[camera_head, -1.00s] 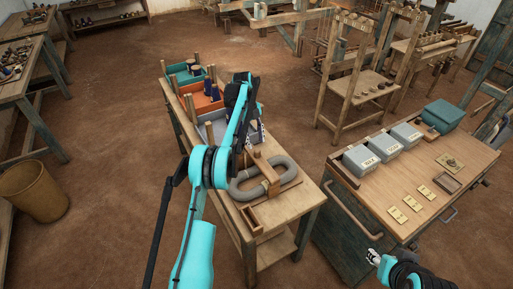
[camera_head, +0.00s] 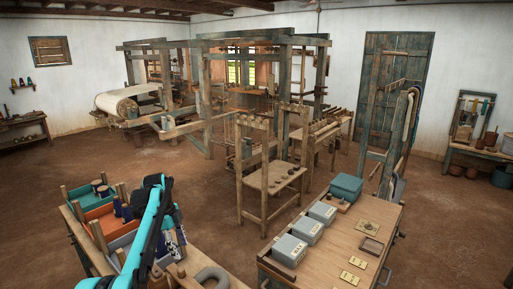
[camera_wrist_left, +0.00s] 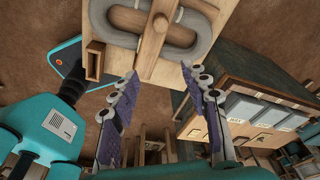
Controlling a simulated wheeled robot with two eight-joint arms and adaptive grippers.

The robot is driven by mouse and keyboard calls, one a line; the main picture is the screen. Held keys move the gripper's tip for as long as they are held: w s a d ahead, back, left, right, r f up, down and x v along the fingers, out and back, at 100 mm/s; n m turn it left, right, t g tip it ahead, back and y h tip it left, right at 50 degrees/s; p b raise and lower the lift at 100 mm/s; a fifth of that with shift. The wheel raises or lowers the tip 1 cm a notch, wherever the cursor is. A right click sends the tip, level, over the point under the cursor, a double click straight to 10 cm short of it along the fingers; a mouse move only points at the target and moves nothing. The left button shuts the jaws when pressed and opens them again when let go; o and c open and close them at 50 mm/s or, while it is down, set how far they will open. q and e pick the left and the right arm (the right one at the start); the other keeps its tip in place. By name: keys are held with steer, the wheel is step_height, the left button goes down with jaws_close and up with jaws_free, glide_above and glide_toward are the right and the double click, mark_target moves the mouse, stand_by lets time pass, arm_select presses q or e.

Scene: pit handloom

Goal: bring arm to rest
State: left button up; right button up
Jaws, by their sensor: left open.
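My left arm, turquoise and black, comes in at the bottom left of the head view. Its gripper (camera_head: 177,244) hangs over the narrow wooden bench, close to the coloured bins. The left wrist view shows the gripper (camera_wrist_left: 159,74) open and empty, its two purple-padded fingers wide apart. Beyond the fingertips lie a grey oval ring (camera_wrist_left: 190,22) and a wooden bar (camera_wrist_left: 155,45) across it. The ring also shows partly in the head view (camera_head: 212,276). My right gripper is in neither view now.
An orange bin (camera_head: 101,222) and a green bin (camera_head: 88,196) stand on the bench. To the right, a cabinet (camera_head: 330,262) carries grey boxes (camera_head: 307,228) and a teal box (camera_head: 345,187). A wooden loom frame (camera_head: 206,90) stands behind. Open floor lies between.

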arm_select(q)
steer(key=s+d+r+n+t+y+b, duration=0.1)
steer(key=s+d+r+n+t, duration=0.15)
steer(key=s+d+n, duration=0.4)
steer(key=s+d+r+n+t+b, duration=0.1)
steer(key=s+r+n, duration=0.25)
steer(key=s, duration=0.65)
steer(key=s+d+f+n+t+b, duration=0.1)
steer(key=s+f+n, duration=0.3)
steer(key=s, duration=0.5)
steer(key=s+d+f+n+t+y+b, duration=0.1)
steer(key=s+d+f+n+t, duration=0.1)
steer(key=s+f+n, duration=0.3)
steer(key=s+f+t, duration=0.1)
steer(key=s, duration=0.3)
steer(key=shift+d+f, duration=0.2)
steer(key=shift+o, duration=0.2)
steer(key=shift+s, duration=0.1)
